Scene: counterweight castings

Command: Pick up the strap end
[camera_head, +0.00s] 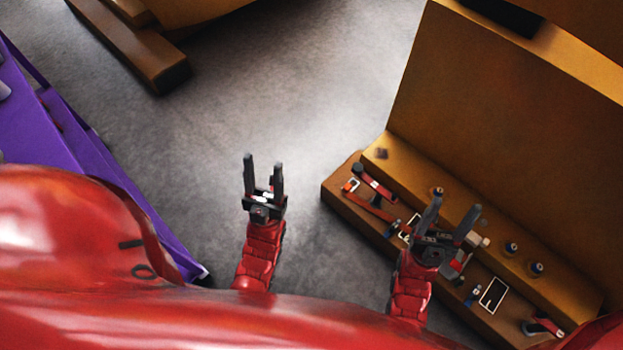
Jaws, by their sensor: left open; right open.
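An orange-red strap-like piece (370,206) lies on the brown ledge (338,192) at the right, near the ledge's left end. I cannot tell for sure which part of it is the strap end. My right gripper (454,208) is open over the ledge, to the right of this piece, and hides part of the ledge and of the small items there. I see nothing clearly held between its fingers. My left gripper (263,163) is open and empty over the grey floor, left of the ledge and well apart from it.
A red and black item (374,183) lies near the strap-like piece. Bolt-like parts (511,248), a white-outlined mark (493,295) and another red item (543,327) are along the ledge. A tall ochre wall (510,140) rises behind. A purple structure (45,140) stands left; grey floor (290,80) is clear between.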

